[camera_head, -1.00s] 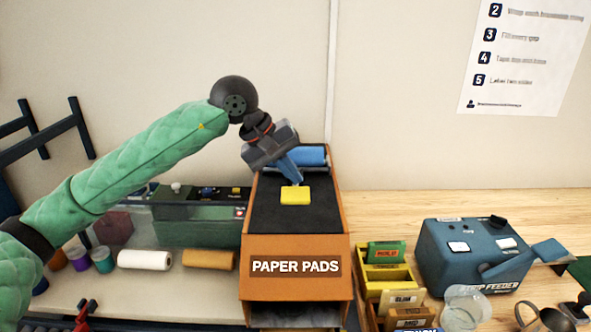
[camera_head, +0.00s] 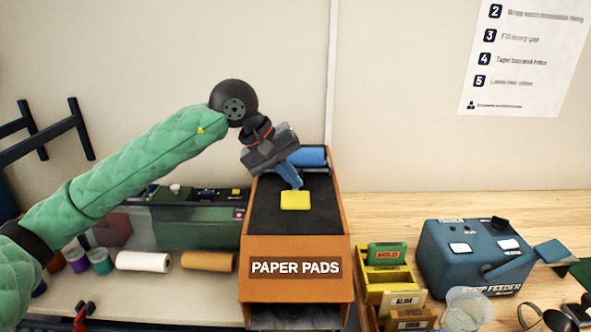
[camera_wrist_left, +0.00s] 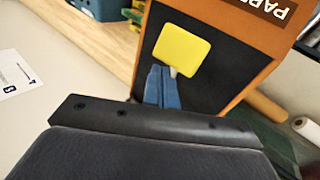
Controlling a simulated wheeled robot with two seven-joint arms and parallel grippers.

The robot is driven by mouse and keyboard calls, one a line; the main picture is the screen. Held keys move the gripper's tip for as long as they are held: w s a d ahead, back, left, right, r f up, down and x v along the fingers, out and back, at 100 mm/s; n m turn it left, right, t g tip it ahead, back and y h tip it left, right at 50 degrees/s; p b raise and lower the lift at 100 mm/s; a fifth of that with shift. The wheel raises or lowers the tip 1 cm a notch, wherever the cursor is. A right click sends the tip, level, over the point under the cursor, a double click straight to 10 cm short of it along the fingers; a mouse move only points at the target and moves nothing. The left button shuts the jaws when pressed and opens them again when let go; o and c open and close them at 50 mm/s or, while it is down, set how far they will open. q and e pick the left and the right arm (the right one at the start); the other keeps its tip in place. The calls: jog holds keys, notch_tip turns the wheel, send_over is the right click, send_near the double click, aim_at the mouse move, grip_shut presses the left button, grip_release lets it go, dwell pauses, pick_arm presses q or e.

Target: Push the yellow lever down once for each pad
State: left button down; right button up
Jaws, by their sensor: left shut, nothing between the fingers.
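The yellow lever (camera_head: 295,200) is a flat pad on the black sloping top of the orange paper pads dispenser (camera_head: 293,245). It also shows in the left wrist view (camera_wrist_left: 181,51), right beyond the fingertips. My left gripper (camera_head: 296,186) is shut and empty, its blue fingers pointing down at the lever's back edge. In the left wrist view the fingertips (camera_wrist_left: 161,71) overlap the lever's lower edge; I cannot tell whether they touch it. Something greyish shows in the dispenser's front opening (camera_head: 296,315). My right gripper is not in view.
A blue strip feeder (camera_head: 475,255) stands on the wooden bench to the right. Paper rolls (camera_head: 143,261) and a green machine (camera_head: 197,228) are on the left.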

pick_arm(q)
jog(key=shift+r, duration=0.1)
dwell(0.5)
jog(key=r, duration=0.1)
jog(key=w+r, duration=0.1)
jog(key=r, duration=0.1)
jog(key=w+r, duration=0.1)
jog(key=r, duration=0.1)
jog(key=shift+w, duration=0.25)
dwell(0.6)
jog(key=shift+r, duration=0.1)
jog(key=w+r, duration=0.1)
jog(key=r, duration=0.1)
jog(key=w+r, duration=0.1)
jog(key=r, duration=0.1)
jog(key=shift+w+r, duration=0.15)
jog(key=shift+w, duration=0.05)
dwell(0.4)
dwell(0.5)
